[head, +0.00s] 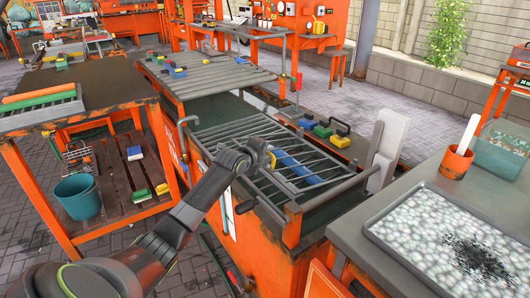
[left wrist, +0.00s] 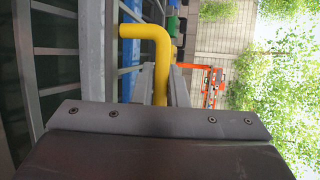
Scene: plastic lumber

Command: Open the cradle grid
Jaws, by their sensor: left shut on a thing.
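The cradle grid (head: 262,139), a frame of grey bars, lies across the orange machine in the middle of the head view. A blue piece (head: 291,165) shows between its bars. Whether the grid is slightly raised is hard to tell. My right gripper is not in view.
A slatted table (head: 215,82) with coloured blocks stands behind the grid. A grey post (head: 387,145) stands at its right. A grey bench with a speckled tray (head: 420,235) is at right front. An orange bench (head: 100,85) stands left, with a teal bucket (head: 78,197) below.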

